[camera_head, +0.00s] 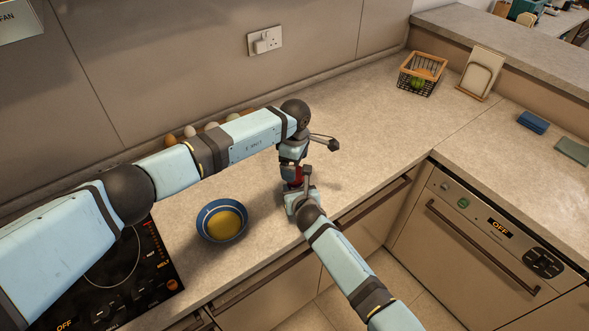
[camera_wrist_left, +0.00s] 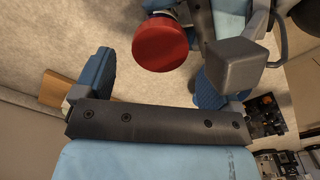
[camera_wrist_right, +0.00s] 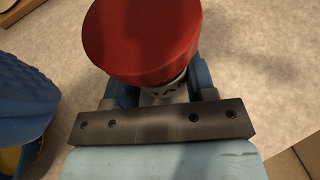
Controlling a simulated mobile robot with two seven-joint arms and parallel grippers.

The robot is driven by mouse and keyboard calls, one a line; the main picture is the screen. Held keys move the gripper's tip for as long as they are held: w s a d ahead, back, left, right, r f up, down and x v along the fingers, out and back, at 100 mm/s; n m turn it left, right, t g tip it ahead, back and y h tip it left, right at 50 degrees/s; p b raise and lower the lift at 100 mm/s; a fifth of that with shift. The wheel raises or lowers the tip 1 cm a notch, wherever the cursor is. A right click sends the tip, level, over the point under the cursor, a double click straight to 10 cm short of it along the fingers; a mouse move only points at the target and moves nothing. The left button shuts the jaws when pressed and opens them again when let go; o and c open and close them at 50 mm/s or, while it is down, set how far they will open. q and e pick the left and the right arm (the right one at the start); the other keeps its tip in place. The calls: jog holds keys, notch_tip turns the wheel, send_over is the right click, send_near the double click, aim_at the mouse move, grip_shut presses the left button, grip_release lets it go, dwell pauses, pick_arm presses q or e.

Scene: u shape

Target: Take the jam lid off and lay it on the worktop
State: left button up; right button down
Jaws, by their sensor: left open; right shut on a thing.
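The jam jar's red lid (camera_head: 293,184) shows as a small red patch between my two grippers in the head view. In the right wrist view the wide red lid (camera_wrist_right: 145,38) sits on top of the jar, and my right gripper (camera_wrist_right: 163,92) is shut on the jar below it. The lid also shows in the left wrist view (camera_wrist_left: 160,44). My left gripper (camera_wrist_left: 153,72) is open, with its blue fingers apart and the lid beyond them, towards the right finger. In the head view my left gripper (camera_head: 292,163) is just above the lid. Most of the jar is hidden.
A blue bowl with yellow contents (camera_head: 221,221) stands left of the jar on the worktop (camera_head: 364,150). Several eggs (camera_head: 190,131) lie behind my left arm. A hob (camera_head: 125,272) is at left. A wire basket (camera_head: 420,73) stands far back. Worktop right of the jar is clear.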

aim_at(295, 185)
pick_arm(q)
jog(key=shift+r, duration=0.6)
jog(key=shift+c, duration=0.5)
jog(key=shift+r, duration=0.2)
notch_tip(295, 185, up, 2)
jog(key=m, duration=0.4)
jog(key=shift+w+r, duration=0.1)
jog(key=shift+r, duration=0.05)
jog(key=shift+r+m, duration=0.3)
jog(key=shift+m, duration=0.8)
jog(key=shift+f, duration=0.25)
notch_tip(295, 185, down, 7)
jog(key=shift+f, duration=0.15)
